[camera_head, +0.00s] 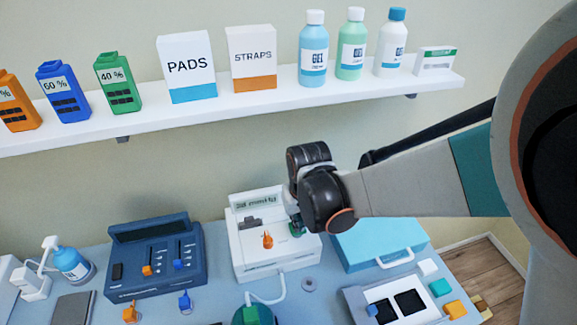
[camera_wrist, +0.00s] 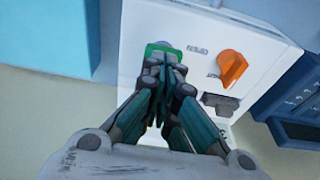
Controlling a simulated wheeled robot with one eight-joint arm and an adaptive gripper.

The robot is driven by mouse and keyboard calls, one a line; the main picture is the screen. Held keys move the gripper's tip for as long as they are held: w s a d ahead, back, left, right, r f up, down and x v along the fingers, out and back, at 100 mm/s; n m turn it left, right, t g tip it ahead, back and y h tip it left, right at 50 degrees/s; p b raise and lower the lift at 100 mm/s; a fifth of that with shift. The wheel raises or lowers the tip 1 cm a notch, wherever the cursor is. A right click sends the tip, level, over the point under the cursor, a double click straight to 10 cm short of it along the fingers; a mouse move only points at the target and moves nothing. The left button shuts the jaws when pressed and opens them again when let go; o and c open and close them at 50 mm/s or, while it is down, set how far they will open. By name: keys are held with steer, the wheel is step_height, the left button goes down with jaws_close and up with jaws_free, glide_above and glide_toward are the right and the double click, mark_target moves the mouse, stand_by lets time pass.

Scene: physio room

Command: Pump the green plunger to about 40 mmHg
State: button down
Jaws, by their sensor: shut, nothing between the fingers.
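A white pump unit (camera_head: 243,262) stands on the table in the head view, with an orange knob (camera_head: 267,239) on its top face. The green plunger (camera_head: 297,231) is at the unit's right side, mostly hidden under my gripper (camera_head: 295,222). In the wrist view, the green plunger (camera_wrist: 152,48) is a green-edged part on the white unit (camera_wrist: 185,22), left of the orange knob (camera_wrist: 232,68). My gripper (camera_wrist: 164,72) is shut and empty, its fingertips right at the plunger. I cannot tell whether they touch it. No pressure reading is legible.
A dark blue console (camera_head: 155,265) stands left of the unit and a light blue case (camera_head: 375,243) right of it. A white hose (camera_head: 278,285) runs forward toward a green-topped item (camera_head: 252,316). The shelf (camera_head: 220,112) above holds bottles and boxes.

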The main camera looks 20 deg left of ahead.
steer(key=shift+f, duration=0.3)
steer(key=shift+r, duration=0.1)
steer(key=shift+r+p, duration=1.1)
steer(key=shift+r, duration=0.9)
steer(key=shift+r+p, duration=1.55)
steer(key=shift+r, duration=0.95)
steer(key=shift+d, duration=0.1)
